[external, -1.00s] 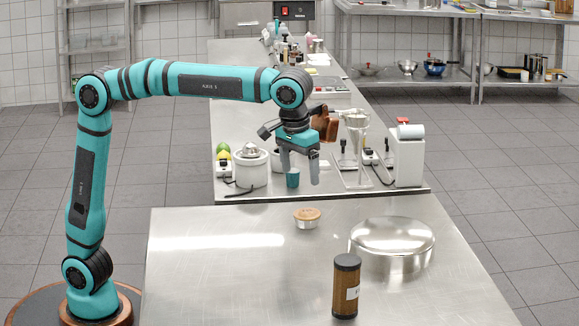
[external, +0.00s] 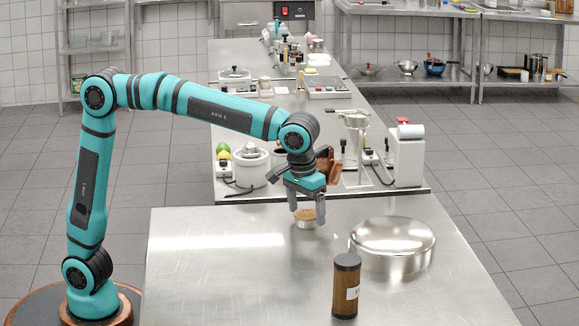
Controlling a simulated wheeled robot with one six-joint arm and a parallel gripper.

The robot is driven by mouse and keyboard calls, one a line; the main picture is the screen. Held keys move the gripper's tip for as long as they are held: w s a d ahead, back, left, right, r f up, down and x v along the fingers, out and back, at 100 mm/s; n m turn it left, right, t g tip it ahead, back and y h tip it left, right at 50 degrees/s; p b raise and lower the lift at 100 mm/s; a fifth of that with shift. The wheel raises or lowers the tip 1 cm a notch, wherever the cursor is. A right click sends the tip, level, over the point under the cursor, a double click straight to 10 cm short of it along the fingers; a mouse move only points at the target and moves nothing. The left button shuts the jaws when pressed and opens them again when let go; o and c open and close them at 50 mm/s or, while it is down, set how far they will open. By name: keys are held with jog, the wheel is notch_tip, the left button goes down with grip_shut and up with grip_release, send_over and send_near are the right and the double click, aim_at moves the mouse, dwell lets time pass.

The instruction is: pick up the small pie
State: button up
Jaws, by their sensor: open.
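The small pie (external: 305,221) is a round, brown-topped piece in a silvery tin, standing upright on the near steel table (external: 220,275). My gripper (external: 307,214) points down over it, with its open fingers at about the height of the pie's top. The fingers appear on either side of the pie and cover part of its top. I cannot tell whether they touch it.
A large round steel lidded pan (external: 392,245) stands to the right of the pie. A dark brown cylinder with a pale label (external: 346,287) stands nearer the front. The table's left part is clear. A crowded counter (external: 300,195) lies behind.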

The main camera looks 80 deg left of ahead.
jog(key=shift+f, duration=0.45)
jog(key=c, duration=0.6)
